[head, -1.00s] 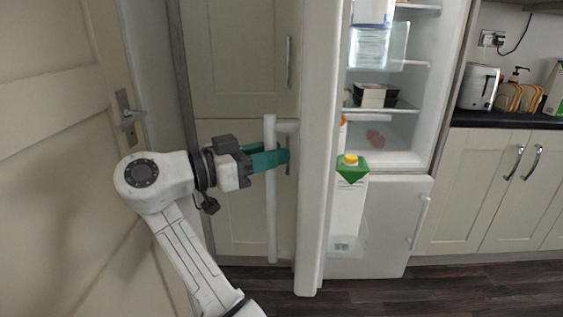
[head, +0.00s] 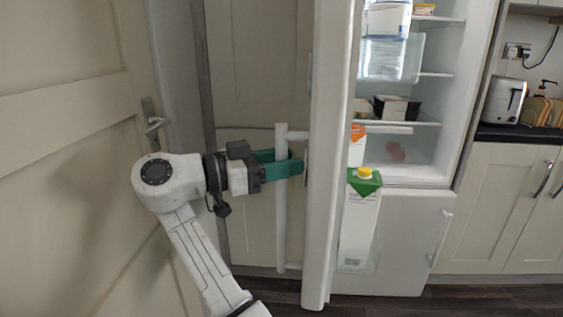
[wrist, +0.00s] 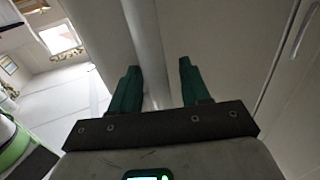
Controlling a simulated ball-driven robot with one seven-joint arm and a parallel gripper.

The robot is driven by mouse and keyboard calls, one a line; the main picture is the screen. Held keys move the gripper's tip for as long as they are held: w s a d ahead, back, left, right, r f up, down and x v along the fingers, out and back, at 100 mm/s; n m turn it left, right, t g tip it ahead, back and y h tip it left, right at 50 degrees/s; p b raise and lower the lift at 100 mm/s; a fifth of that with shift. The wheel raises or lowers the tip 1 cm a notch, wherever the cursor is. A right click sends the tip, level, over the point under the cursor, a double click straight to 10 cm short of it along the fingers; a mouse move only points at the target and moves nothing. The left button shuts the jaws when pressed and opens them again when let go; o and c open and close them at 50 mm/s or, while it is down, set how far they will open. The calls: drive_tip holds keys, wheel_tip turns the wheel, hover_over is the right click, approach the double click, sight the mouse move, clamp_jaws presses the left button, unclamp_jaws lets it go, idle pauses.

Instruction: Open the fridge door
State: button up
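The fridge door (head: 331,120) stands wide open, seen nearly edge-on in the head view, and the lit fridge compartment (head: 405,150) is exposed to its right. A long white vertical handle (head: 281,225) is on the door's outer, left side. My gripper (head: 290,162) has its green fingers on either side of the handle. In the wrist view the fingers of my gripper (wrist: 158,88) are apart, with the handle bar (wrist: 147,45) between them. The bar is close to the left finger, with a gap to the right finger; contact is not clear.
Cartons, including a green-topped one (head: 358,225), stand on the door's inner side. A closed lower fridge door (head: 410,240) is below the compartment. A cream door (head: 75,150) is close at left; a tall cupboard (head: 258,75) stands behind the handle. Counter and toaster (head: 502,101) are at right.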

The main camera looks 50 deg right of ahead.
drive_tip(key=shift+a, duration=0.1)
drive_tip(key=v, duration=1)
drive_tip(key=shift+w+a, duration=0.25)
drive_tip(key=shift+a, duration=0.05)
